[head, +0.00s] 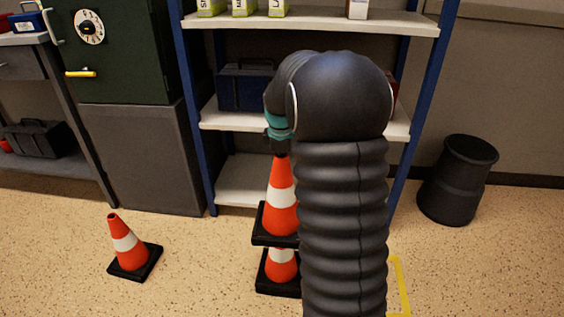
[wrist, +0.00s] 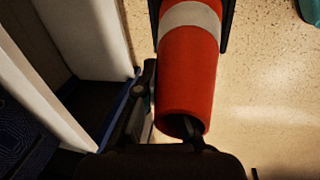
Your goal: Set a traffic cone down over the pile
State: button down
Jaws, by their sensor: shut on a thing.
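My gripper (head: 280,148) is shut on the top of an orange cone with a white band (head: 281,200) and a black square base. In the wrist view, this held cone (wrist: 187,75) lies between the fingers, its open tip toward the camera. It hangs upright, directly above the pile (head: 281,271), where a lower orange cone with a white band and black base shows. The held cone's base hides the pile's top, so I cannot tell whether they touch. Another cone (head: 125,243) stands alone on the floor at left. My arm covers the right side of the held cone and pile.
A blue-posted shelf rack (head: 232,182) with white shelves stands close behind the cones. A dark cabinet (head: 140,150) is to its left. A black bin (head: 458,180) stands at right. Yellow floor marking (head: 401,285) shows beside my arm. Speckled floor is clear between the lone cone and pile.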

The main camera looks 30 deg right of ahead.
jog(key=shift+f+b, duration=4.7)
jog(key=shift+f, duration=6.4)
jog(key=shift+s+f, duration=0.1)
